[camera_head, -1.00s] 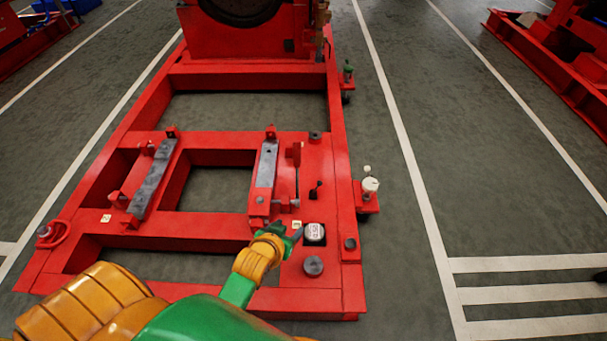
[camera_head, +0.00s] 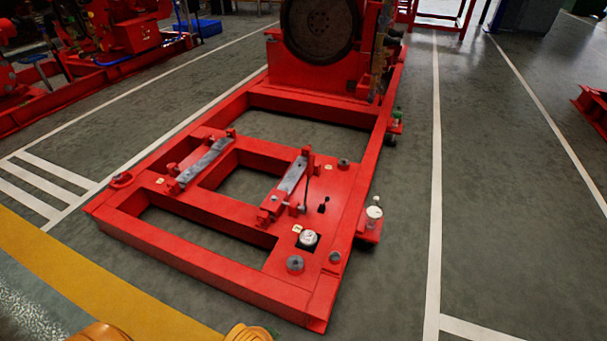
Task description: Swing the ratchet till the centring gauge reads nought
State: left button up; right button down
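A small round gauge (camera_head: 307,238) with a pale face sits on the front right deck of the red skid; its reading is too small to make out. A thin dark upright lever (camera_head: 306,195), which may be the ratchet, stands beside the right grey pad (camera_head: 292,174). A small black handle (camera_head: 323,205) stands on the deck just right of it. Only orange parts of my arms show at the bottom edge, in front of the skid and apart from it. Neither gripper's fingers can be seen.
The red skid frame (camera_head: 190,258) has open bays and carries a second grey pad (camera_head: 204,162). Grey knobs (camera_head: 295,263) stand near the gauge. A bracket on the right side holds a white-topped cup (camera_head: 374,212). A flywheel (camera_head: 319,28) stands behind.

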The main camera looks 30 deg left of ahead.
aim_at(311, 157)
jog(key=i+l+u, duration=0.75)
jog(key=l, duration=0.25)
jog(key=l+u, duration=0.25)
jog(key=i+l, duration=0.05)
jog(key=l, duration=0.05)
